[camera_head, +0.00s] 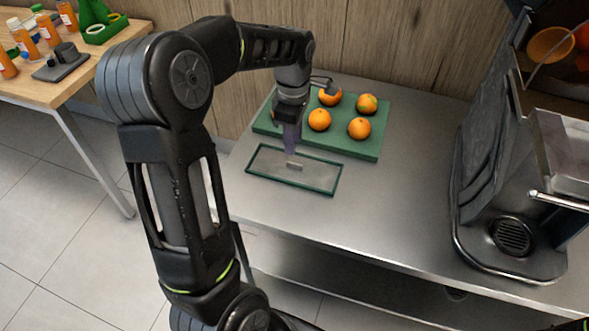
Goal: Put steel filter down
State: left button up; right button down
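The steel filter (270,164) appears as a flat grey rectangular panel with a small raised grip near its middle. It lies within a thin green rectangular rim (315,189) on the steel counter. My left gripper (291,152) points down over the panel, with its fingertips at or just above the small raised grip. The fingers look close together, but I cannot tell whether they hold the grip or whether the panel is fully resting. My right gripper is not in view.
A green tray (373,147) with several oranges (359,128) sits behind the filter, near the wooden wall. A large juicer (512,200) stands at the right. The counter (400,205) between is clear. A wooden table (75,82) with bottles is at the far left.

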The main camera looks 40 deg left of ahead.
aim_at(294, 160)
pick_arm(q)
jog(key=shift+f, duration=1.3)
jog(key=shift+w+d+f+b, duration=0.1)
jog(key=shift+f+b, duration=0.35)
jog(key=shift+f, duration=2.2)
grip_shut()
